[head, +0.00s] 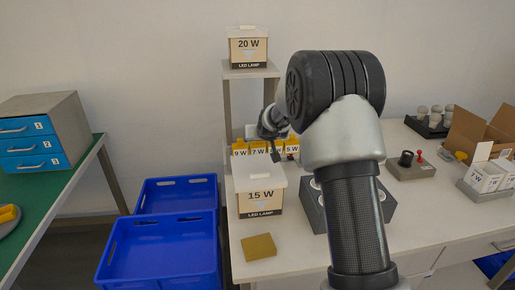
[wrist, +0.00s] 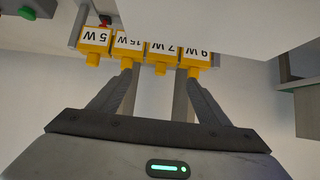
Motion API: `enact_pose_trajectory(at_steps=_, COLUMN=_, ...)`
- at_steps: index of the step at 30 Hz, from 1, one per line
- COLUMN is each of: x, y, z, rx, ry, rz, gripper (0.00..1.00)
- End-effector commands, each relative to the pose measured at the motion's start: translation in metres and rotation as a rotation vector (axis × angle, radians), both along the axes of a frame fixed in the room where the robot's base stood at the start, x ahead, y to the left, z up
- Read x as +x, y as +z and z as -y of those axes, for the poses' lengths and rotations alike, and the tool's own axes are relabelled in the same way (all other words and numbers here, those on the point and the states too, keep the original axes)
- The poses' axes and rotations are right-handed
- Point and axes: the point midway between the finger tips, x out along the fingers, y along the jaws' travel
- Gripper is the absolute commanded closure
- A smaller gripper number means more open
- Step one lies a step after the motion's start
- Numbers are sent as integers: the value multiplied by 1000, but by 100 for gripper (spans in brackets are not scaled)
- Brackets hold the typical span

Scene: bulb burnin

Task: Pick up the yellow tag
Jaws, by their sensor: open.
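Several yellow tags with white wattage labels stand in a row on the white bench. In the wrist view they read, upside down, 5 W (wrist: 94,40), 15 W (wrist: 129,44), 7 W (wrist: 163,50) and 9 W (wrist: 197,54). In the head view the 9 W tag (head: 240,149) is at the left end of the row. My gripper (wrist: 159,72) is open and empty, its fingers pointing at the row with the 15 W and 7 W tags around the gap between them. In the head view my gripper (head: 275,152) partly covers the row.
A 15 W lamp box (head: 260,198) stands in front of the tags, and a 20 W box (head: 248,46) sits on a raised shelf behind. A mustard square block (head: 259,247) lies at the front. Blue crates (head: 160,250) stand left of the bench. An open cardboard box (head: 480,130) is at right.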

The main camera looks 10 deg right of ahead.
Motion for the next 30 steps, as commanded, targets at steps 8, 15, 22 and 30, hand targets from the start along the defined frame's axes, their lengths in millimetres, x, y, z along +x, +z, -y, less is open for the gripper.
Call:
enact_pose_trajectory(at_steps=8, x=24, y=-18, z=0, rx=-1, ry=1, rz=0, gripper=30)
enact_pose_trajectory(at_steps=15, x=49, y=-35, z=-1, rx=0, ry=1, rz=0, gripper=30)
enact_pose_trajectory(at_steps=22, x=66, y=-49, z=-1, rx=-2, ry=1, rz=-3, gripper=30)
enact_pose_trajectory(at_steps=30, x=65, y=-51, z=-1, rx=-1, ry=1, rz=-7, gripper=40)
